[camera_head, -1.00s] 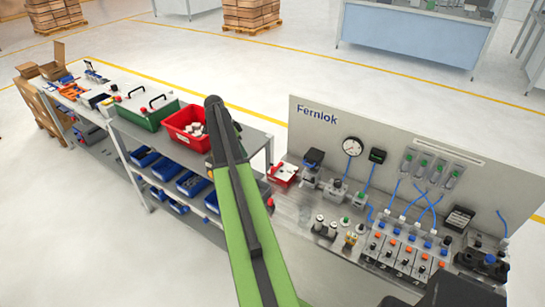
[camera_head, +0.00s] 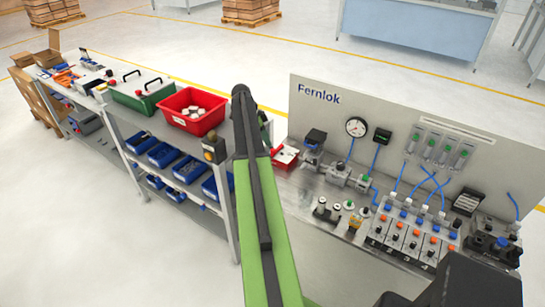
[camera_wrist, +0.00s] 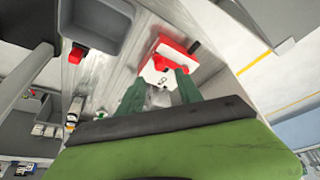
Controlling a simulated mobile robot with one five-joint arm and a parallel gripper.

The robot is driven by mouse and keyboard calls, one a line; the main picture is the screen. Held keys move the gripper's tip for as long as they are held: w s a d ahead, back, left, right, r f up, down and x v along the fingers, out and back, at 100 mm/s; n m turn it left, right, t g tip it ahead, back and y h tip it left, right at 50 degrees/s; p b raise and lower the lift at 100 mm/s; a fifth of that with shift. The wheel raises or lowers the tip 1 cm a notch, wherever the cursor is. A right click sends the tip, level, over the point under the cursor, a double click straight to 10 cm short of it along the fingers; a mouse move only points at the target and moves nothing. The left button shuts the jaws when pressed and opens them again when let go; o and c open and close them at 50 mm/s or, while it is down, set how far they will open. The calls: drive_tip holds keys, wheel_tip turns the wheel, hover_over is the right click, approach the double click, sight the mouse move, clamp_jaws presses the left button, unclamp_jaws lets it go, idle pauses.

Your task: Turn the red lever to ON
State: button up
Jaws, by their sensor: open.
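A red box with a white face (camera_wrist: 160,72) lies beyond my fingertips in the wrist view, with a red bar across it that may be the lever. No ON marking can be read. The same red and white unit (camera_head: 286,157) appears to stand at the left end of the Fernlok bench in the head view, partly beside my arm. My gripper (camera_wrist: 158,86) shows as two green fingers, spread apart and empty, with the white face just past and between them. Contact cannot be told. In the head view my arm hides the gripper.
The Fernlok panel (camera_head: 390,115) stands behind a gauge (camera_head: 356,127), valves and blue tubes. Left of my arm, a shelf bench holds a red bin (camera_head: 192,111) and a green case (camera_head: 143,96). A grey bin-like shape (camera_wrist: 98,27) is near the red box in the wrist view.

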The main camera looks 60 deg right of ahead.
sight(273, 149)
drive_tip(key=b+x, duration=0.5)
drive_tip(key=x, duration=0.2)
drive_tip(key=shift+f, duration=0.1)
drive_tip(key=shift+c, duration=0.4)
clamp_jaws()
idle(0.6)
